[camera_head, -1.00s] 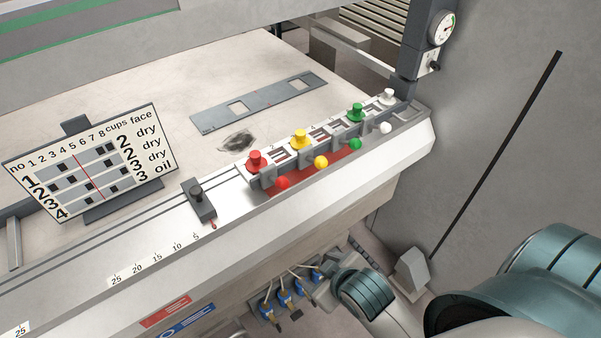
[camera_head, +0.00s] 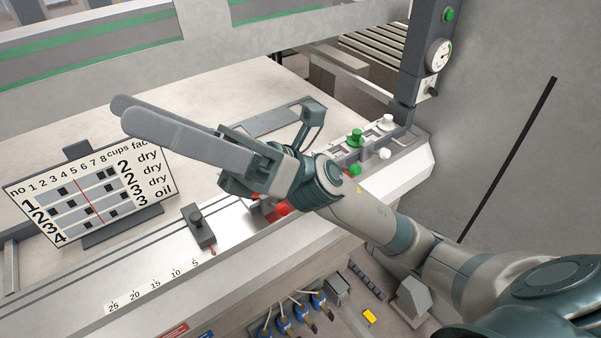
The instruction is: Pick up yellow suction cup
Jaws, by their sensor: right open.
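My right arm comes in from the lower right, and its gripper (camera_head: 128,113) reaches left across the front of the bender, above the bed. Its two long grey fingers are close together in the picture, open, with nothing seen between them. The yellow suction cup is hidden behind my right gripper and wrist. In the same rack (camera_head: 411,151), a green cup (camera_head: 355,138) and a white cup (camera_head: 387,123) stand upright to the right of my wrist. The red cup is also covered; a red ball (camera_head: 281,209) shows below the gripper. My left gripper is not in view.
A number sign (camera_head: 95,190) stands at left on the bed. A dark clamp block (camera_head: 199,228) sits on the front rail. A post with a gauge (camera_head: 438,55) rises behind the rack's right end. A flat metal plate (camera_head: 260,121) lies behind the gripper.

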